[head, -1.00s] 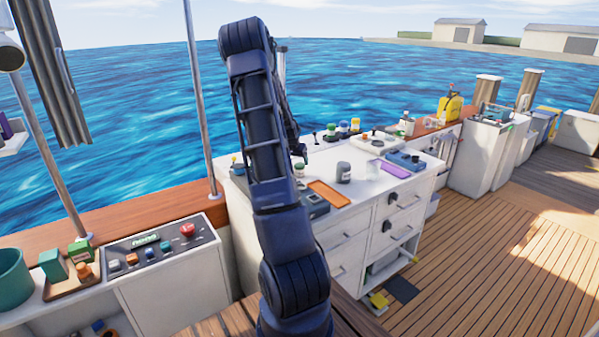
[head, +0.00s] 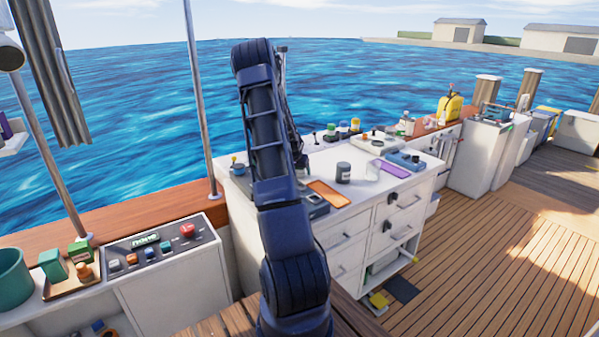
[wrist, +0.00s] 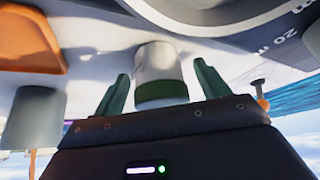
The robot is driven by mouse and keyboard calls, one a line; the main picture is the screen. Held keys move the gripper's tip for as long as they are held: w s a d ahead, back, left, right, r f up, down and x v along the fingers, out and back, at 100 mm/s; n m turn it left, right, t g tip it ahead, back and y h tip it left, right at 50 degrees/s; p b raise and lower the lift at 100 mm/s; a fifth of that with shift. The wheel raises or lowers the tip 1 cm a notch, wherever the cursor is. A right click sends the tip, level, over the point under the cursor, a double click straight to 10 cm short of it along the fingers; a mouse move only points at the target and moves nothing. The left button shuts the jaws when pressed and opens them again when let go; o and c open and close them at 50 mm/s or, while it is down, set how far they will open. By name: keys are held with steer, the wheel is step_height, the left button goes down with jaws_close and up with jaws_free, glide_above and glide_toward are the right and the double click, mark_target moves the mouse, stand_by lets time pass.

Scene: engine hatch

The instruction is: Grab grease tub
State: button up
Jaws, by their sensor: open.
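A pale tub with a dark green lid (wrist: 160,80), which looks like the grease tub, stands between the fingers of my gripper (wrist: 161,72) in the wrist view. That view is upside down, with the worktop at the top. The two green fingers are apart, one on each side of the tub, with a gap visible on both sides. In the head view my arm hides the tub and most of my gripper.
On the white worktop (head: 372,205), an orange tray (head: 328,194) and a dark grey jar (head: 343,172) stand close to my arm. A purple tray (head: 390,169) and a blue item (head: 405,160) lie further right. A grey cylinder (wrist: 35,118) shows in the wrist view.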

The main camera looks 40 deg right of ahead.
steer(key=c, duration=1.1)
